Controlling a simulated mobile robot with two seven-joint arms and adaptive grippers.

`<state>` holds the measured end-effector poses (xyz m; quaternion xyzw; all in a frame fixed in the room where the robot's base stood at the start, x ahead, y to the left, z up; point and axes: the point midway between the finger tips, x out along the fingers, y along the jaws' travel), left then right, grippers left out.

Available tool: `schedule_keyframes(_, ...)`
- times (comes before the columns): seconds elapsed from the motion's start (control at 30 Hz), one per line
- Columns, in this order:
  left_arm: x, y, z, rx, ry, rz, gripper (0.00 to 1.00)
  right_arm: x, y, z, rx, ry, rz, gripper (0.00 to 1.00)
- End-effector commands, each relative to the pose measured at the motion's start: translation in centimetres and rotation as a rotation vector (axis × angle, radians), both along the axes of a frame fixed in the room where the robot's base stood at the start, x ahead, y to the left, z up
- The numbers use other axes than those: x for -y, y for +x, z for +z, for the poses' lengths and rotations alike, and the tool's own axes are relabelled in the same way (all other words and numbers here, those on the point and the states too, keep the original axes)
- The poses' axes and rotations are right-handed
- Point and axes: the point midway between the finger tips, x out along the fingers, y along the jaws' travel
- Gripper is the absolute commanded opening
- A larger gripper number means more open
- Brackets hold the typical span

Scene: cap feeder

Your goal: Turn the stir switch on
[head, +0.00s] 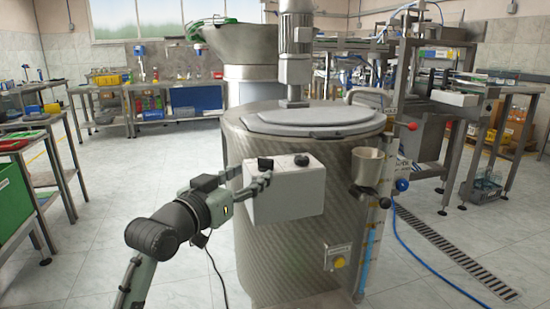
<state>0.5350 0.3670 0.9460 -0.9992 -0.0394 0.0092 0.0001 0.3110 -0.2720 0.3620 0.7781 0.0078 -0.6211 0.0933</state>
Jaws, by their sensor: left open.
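A light grey control box (290,197) is mounted on the front of a large metal tank (350,225). Two black knobs stand on its top, a left knob (265,163) and a right knob (301,160). I cannot read any labels, so I cannot tell which one is the stir switch. My left gripper (262,182) is open and empty at the box's left side, its fingers just below and left of the left knob. I cannot tell if it touches the box. My right gripper is out of view.
A grey lid (315,118) and a motor (295,50) top the tank. A plate with a yellow button (339,262) sits low on its front. A blue hose (430,265) crosses the floor. Open floor lies left.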

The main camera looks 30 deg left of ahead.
Motion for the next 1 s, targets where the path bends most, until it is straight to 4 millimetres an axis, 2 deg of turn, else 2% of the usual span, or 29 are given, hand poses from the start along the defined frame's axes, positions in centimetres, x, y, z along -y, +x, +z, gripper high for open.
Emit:
schedule_keyframes(0.17, -0.1, 0.7, 1.0, 0.021, 0.001, 0.000, 0.55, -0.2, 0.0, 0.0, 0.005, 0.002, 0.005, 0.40)
schedule_keyframes(0.27, -0.3, 2.1, 1.0, 0.021, 0.000, 0.000, 0.55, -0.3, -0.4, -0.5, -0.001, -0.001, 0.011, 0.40)
schedule_keyframes(0.33, -0.3, 3.4, 1.0, 0.021, -0.001, -0.001, 0.55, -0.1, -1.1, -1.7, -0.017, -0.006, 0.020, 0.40)
schedule_keyframes(0.6, -0.6, 6.9, 0.9, 0.019, 0.000, 0.000, 0.55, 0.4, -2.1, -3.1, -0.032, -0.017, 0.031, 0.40)
schedule_keyframes(0.97, -0.6, 7.6, 0.7, 0.017, 0.002, -0.001, 0.55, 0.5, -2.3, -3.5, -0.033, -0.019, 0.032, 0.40)
schedule_keyframes(1.0, -0.6, 7.6, 0.7, 0.017, 0.002, -0.001, 0.51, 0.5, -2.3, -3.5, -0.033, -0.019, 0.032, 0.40)
